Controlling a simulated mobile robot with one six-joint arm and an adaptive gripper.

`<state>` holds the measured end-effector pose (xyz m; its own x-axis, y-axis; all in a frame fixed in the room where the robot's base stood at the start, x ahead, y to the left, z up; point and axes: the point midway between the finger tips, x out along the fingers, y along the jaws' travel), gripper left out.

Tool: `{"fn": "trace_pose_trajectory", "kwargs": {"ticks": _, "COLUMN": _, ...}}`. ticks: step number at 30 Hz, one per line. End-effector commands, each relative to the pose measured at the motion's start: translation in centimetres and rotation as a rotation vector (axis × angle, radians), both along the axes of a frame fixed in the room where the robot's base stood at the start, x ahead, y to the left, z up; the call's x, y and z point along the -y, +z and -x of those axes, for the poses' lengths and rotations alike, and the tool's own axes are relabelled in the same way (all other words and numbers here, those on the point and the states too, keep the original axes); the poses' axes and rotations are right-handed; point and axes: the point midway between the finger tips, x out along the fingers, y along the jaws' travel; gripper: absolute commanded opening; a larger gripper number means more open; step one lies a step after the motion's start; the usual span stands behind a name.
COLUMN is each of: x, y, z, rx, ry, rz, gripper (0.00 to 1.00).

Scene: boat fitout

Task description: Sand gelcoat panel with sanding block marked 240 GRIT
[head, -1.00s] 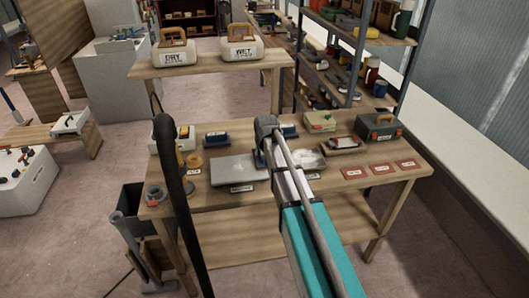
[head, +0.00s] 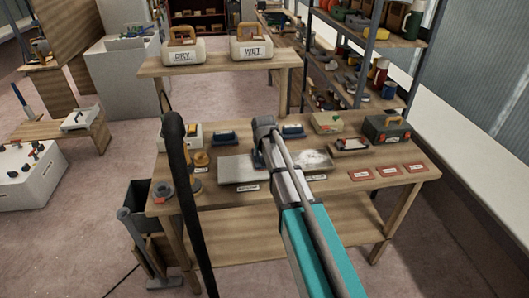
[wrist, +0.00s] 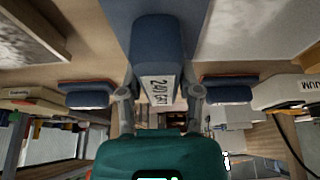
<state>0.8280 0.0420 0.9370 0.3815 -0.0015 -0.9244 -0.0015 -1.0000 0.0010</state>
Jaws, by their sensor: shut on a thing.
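The blue sanding block (wrist: 155,50), with a white label reading 240 GRIT, is held between the two fingers of my gripper (wrist: 158,92) in the wrist view. In the head view my arm mostly hides the gripper and block, above the bench between two panels. A smooth grey panel (head: 236,168) lies left of my arm; it shows at right in the wrist view (wrist: 245,30). A whitish, speckled panel (head: 316,160) lies right of my arm; it shows at left in the wrist view (wrist: 28,32). The panel labels are unreadable. I cannot tell whether the block touches anything.
Two other blue blocks (head: 222,138) (head: 293,131) stand behind the panels. A toolbox (head: 385,129), a small tray (head: 350,144) and red cards (head: 389,171) are at right. Bins marked DRY (head: 182,55) and WET (head: 259,50) sit on the raised shelf. A black hose (head: 180,180) crosses at left.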

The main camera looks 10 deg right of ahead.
Motion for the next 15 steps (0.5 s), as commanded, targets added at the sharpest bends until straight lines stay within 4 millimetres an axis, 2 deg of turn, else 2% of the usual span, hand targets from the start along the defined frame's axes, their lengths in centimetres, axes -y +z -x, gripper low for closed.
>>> {"fn": "trace_pose_trajectory", "kwargs": {"ticks": 7, "x": -0.3, "y": 0.0, "z": 0.0, "rx": 0.000, "ry": 0.001, "rz": -0.001, "gripper": 0.07}}
{"fn": "trace_pose_trajectory", "kwargs": {"ticks": 15, "x": -1.9, "y": -0.2, "z": 0.0, "rx": 0.000, "ry": 0.002, "rz": 0.000, "gripper": 0.07}}
